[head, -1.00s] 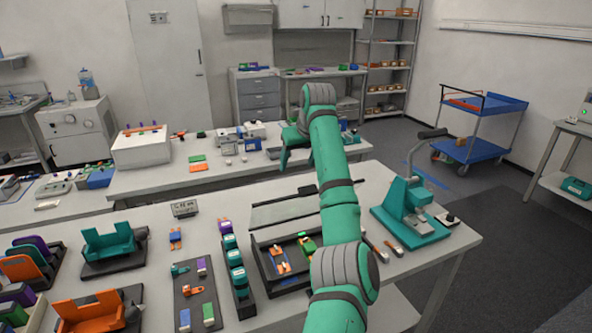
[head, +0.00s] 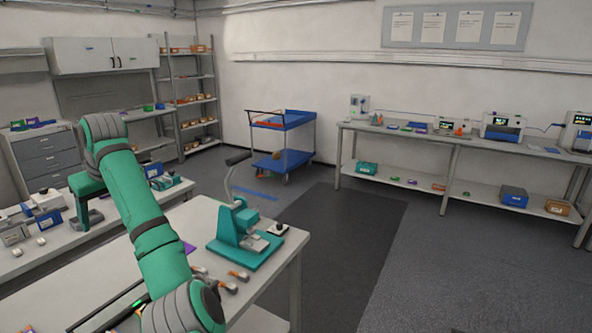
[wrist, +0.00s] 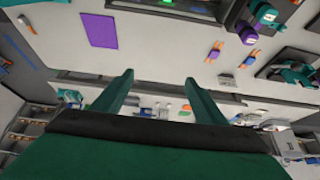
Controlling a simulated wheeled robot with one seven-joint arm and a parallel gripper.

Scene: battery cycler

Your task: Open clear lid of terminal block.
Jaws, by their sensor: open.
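I cannot make out a terminal block with a clear lid in either view; it may be too small or out of sight. My gripper (head: 84,207) is at the left of the head view, over the far benches. In the wrist view my gripper (wrist: 158,84) shows two teal fingers spread apart with nothing between them. It is open and touches nothing that I can see.
A teal lever press (head: 240,235) stands on the near bench (head: 283,262). At the right, a long bench (head: 425,138) carries devices with screens (head: 502,126). A blue cart (head: 283,120) stands at the back. The dark floor mat (head: 325,240) is clear.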

